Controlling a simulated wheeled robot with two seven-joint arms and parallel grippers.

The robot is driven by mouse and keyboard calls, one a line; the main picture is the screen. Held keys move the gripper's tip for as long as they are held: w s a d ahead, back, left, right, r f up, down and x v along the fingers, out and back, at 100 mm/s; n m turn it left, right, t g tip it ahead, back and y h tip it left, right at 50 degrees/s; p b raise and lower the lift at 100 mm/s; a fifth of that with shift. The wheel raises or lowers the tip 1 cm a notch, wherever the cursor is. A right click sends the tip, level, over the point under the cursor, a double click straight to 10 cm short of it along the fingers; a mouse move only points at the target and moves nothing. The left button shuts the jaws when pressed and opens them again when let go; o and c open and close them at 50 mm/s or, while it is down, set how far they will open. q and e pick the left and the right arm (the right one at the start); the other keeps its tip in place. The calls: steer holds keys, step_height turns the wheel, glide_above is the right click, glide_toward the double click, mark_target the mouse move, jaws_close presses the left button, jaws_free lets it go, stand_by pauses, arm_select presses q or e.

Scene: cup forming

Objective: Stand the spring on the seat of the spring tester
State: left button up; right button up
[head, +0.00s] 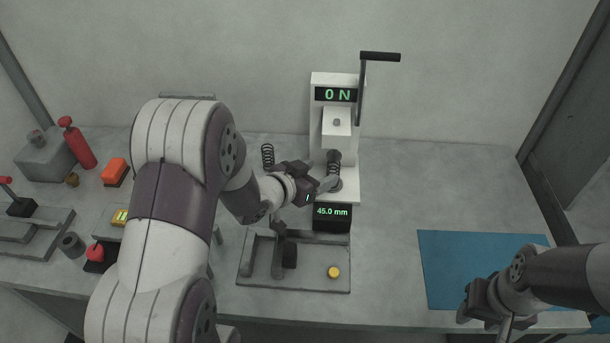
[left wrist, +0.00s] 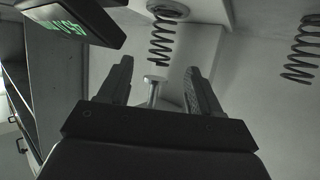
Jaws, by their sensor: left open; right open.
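The white spring tester (head: 350,100) stands at the back with a crank handle; its displays read 0 N and 45.0 mm. A dark coil spring (head: 334,160) stands upright on its seat (head: 347,185). In the left wrist view, which looks upside down, this spring (left wrist: 162,38) shows just past the fingertips, its free end close to the silver plunger (left wrist: 155,82). My left gripper (head: 325,180) is open and empty beside the spring; fingers and spring look apart. A second spring (head: 267,155) stands on the table left of the tester. My right gripper (head: 487,312) is open near the table's front right.
A grey fixture plate (head: 305,280) with a yellow button lies in front of the tester. A blue mat (head: 450,255) lies at the right. Red and orange items and a grey stepped block (head: 35,235) crowd the left side. The table right of the tester is clear.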

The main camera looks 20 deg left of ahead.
arm_select(q)
steer(key=v, duration=0.5)
steer(key=shift+s, duration=0.1)
